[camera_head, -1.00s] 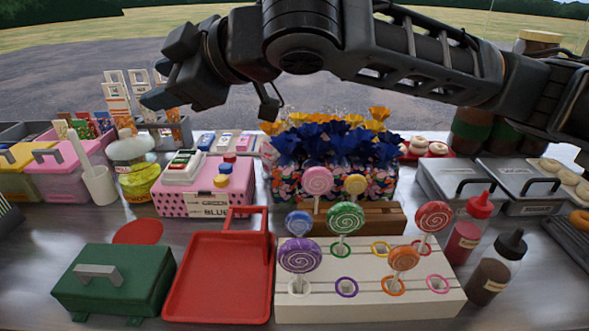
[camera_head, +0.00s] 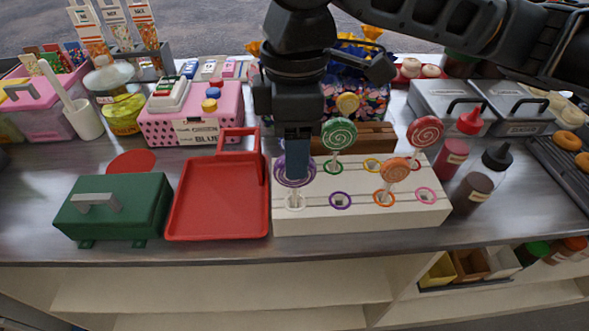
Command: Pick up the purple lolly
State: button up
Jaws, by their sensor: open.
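The purple lolly (camera_head: 283,172) stands at the front left of the white lolly stand (camera_head: 390,217), its stick in a white-ringed hole. My gripper (camera_head: 298,165) points down over it. Its blue-grey finger covers the middle of the purple disc, so I cannot tell whether it touches the lolly. My gripper is open; the far finger is hidden. A green lolly (camera_head: 339,133), an orange lolly (camera_head: 396,170) and a red lolly (camera_head: 425,131) stand to its right. The purple-ringed hole (camera_head: 340,201) in the front row is empty.
A red tray (camera_head: 217,209) with an upright handle lies left of the stand, beside a green box (camera_head: 113,208). A pink dotted box (camera_head: 190,112) is behind. Sauce bottles (camera_head: 476,184) stand close on the right.

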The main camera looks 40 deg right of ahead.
aim_at(295, 192)
jog(key=shift+a+f, duration=0.1)
jog(key=shift+f, duration=2.2)
grip_shut()
